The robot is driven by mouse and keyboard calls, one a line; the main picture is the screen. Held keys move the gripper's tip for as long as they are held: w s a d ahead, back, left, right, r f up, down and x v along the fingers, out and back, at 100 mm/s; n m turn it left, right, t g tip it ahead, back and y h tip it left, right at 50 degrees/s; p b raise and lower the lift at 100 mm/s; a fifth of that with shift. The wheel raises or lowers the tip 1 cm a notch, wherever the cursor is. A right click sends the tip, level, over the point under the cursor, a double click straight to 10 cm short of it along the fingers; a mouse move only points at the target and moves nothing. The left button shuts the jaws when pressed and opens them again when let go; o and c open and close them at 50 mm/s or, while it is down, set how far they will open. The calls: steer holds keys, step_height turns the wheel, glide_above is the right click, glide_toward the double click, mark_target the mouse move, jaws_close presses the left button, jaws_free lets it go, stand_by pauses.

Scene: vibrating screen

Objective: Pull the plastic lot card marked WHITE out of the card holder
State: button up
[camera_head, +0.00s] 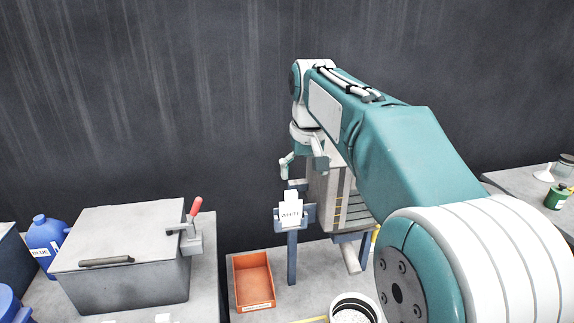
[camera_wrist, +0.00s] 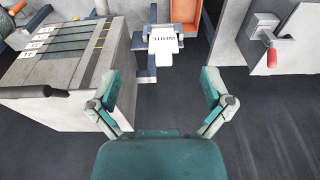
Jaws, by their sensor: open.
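The white lot card (camera_head: 290,213) marked WHITE stands upright in the blue-grey card holder (camera_head: 308,214) on a blue post. In the wrist view the card (camera_wrist: 163,46) shows upside down, with its tab toward me, and the holder (camera_wrist: 141,42) is around it. My gripper (camera_wrist: 161,82) is open and empty, its two fingers spread wide, with the card ahead of it and between the fingers in the picture. In the head view my gripper (camera_head: 303,166) hangs just above the card, apart from it. My arm covers part of the screen machine behind.
The grey screen machine (camera_wrist: 60,75) with labelled slots stands close left of the holder in the wrist view. An orange bin (camera_head: 254,279) and a white bucket (camera_head: 353,309) sit on the table below. A grey box (camera_head: 125,240) with a red-handled clamp (camera_head: 193,212) stands left.

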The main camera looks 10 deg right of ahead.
steer(key=g, duration=0.2)
glide_above(291, 200)
step_height(291, 200, down, 4)
steer(key=shift+w+d+r, duration=0.1)
steer(key=shift+r, duration=0.15)
steer(key=shift+w+a+f, duration=0.25)
steer(key=shift+w+f, duration=0.05)
steer(key=shift+w, duration=0.15)
steer(key=f, duration=1)
steer(key=shift+d+f, duration=0.2)
steer(key=shift+f, duration=0.15)
steer(key=c, duration=0.8)
